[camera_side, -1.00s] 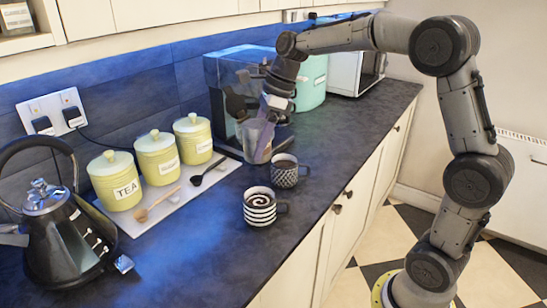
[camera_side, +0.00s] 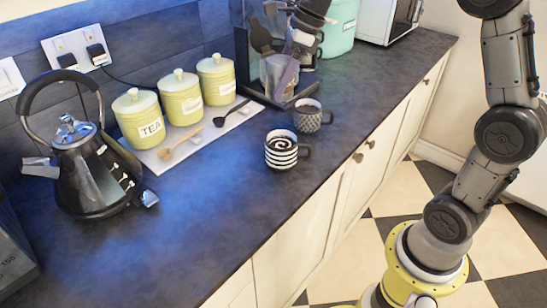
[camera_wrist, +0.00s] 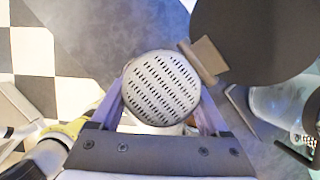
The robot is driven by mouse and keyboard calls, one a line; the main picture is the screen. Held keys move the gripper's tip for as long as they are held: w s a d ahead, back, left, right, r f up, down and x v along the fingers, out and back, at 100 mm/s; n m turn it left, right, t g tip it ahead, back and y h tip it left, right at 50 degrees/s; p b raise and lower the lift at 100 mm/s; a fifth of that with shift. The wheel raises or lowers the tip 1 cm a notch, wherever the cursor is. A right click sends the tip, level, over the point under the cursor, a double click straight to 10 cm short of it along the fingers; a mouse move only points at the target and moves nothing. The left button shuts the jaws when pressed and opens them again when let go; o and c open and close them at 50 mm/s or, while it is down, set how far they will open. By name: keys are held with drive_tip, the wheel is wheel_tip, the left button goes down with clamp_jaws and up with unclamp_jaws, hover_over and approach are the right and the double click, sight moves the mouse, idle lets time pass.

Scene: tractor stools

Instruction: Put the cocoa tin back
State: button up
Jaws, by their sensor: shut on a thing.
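In the wrist view a round, pale disc with rows of dark slots, which looks like the top of the cocoa tin (camera_wrist: 160,88), sits between the two lavender fingers of my gripper (camera_wrist: 160,108). The fingers are shut on it from both sides. In the side view my gripper (camera_side: 284,82) is pointing down in front of the dark coffee machine at the back of the counter. There the tin cannot be told apart from the glass and finger parts. Whether its bottom touches anything is hidden.
A checked mug (camera_side: 307,117) and a striped mug (camera_side: 281,151) stand close by on the counter. Three yellow canisters (camera_side: 180,98) and a black kettle (camera_side: 88,175) are to the left. A teal canister (camera_side: 339,30) is behind. The front counter is clear.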

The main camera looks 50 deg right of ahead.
drive_tip(key=shift+w+d+f+m, duration=0.1)
drive_tip(key=shift+d+f+m, duration=0.15)
drive_tip(key=shift+m, duration=0.25)
drive_tip(key=shift+s+f+m+h, duration=0.3)
drive_tip(key=shift+f+m, duration=0.2)
drive_tip(key=s+a+f+n, duration=0.2)
drive_tip(key=s+a+f, duration=0.1)
drive_tip(key=s+a, duration=1.2)
drive_tip(key=w+a+f, duration=0.2)
drive_tip(key=w, duration=0.2)
drive_tip(key=w+a+f, duration=0.3)
drive_tip(key=w, duration=0.2)
drive_tip(key=w+a+f, duration=0.2)
drive_tip(key=w+f, duration=0.1)
drive_tip(key=w, duration=0.1)
drive_tip(key=shift+w+a+f, duration=0.25)
drive_tip(key=shift+w+a, duration=0.1)
drive_tip(key=shift+a, duration=0.05)
drive_tip(key=shift+d+x, duration=0.15)
drive_tip(key=shift+x, duration=0.9)
drive_tip(key=shift+d+x, duration=0.15)
drive_tip(key=shift+x, duration=0.85)
drive_tip(key=shift+s+f, duration=0.15)
drive_tip(key=shift+f, duration=0.1)
